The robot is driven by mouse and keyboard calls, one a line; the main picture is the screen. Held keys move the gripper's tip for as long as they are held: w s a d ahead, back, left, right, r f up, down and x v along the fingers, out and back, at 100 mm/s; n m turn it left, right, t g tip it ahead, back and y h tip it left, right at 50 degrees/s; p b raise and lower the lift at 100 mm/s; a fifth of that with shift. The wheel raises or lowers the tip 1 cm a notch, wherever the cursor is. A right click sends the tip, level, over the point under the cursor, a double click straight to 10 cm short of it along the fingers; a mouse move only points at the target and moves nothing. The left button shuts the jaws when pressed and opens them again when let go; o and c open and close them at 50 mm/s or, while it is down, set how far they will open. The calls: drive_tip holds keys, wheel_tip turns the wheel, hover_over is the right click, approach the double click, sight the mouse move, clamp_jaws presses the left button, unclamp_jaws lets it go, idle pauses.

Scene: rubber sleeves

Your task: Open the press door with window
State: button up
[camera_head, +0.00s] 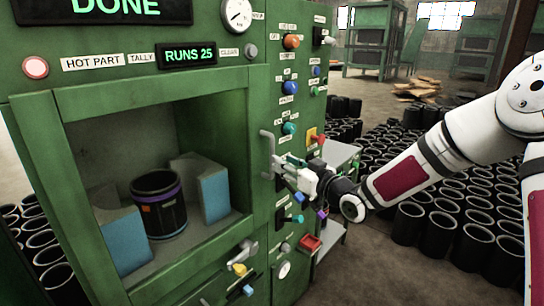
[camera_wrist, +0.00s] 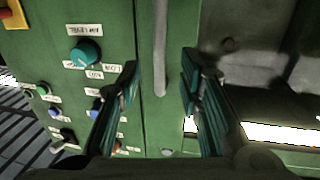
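The press door (camera_head: 60,185) is a green frame around a large window, and it looks shut against the green press. Through the window I see a dark sleeve (camera_head: 160,212) standing between two blue-faced blocks. The door's grey vertical bar handle (camera_head: 268,150) is at its right side. My gripper (camera_head: 279,164) is at the handle in the head view. In the wrist view the handle (camera_wrist: 160,45) stands between my two open fingers (camera_wrist: 160,78), with a gap on each side. The handle's lower stretch is partly hidden by the fingers in the head view.
A control panel (camera_head: 291,60) with several knobs and buttons lies right of the door. A teal knob (camera_wrist: 86,51) is near my left finger in the wrist view. Many black sleeves (camera_head: 410,222) crowd the floor at right.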

sight(272, 174)
drive_tip(key=x, duration=0.7)
drive_tip(key=shift+s, duration=0.1)
clamp_jaws()
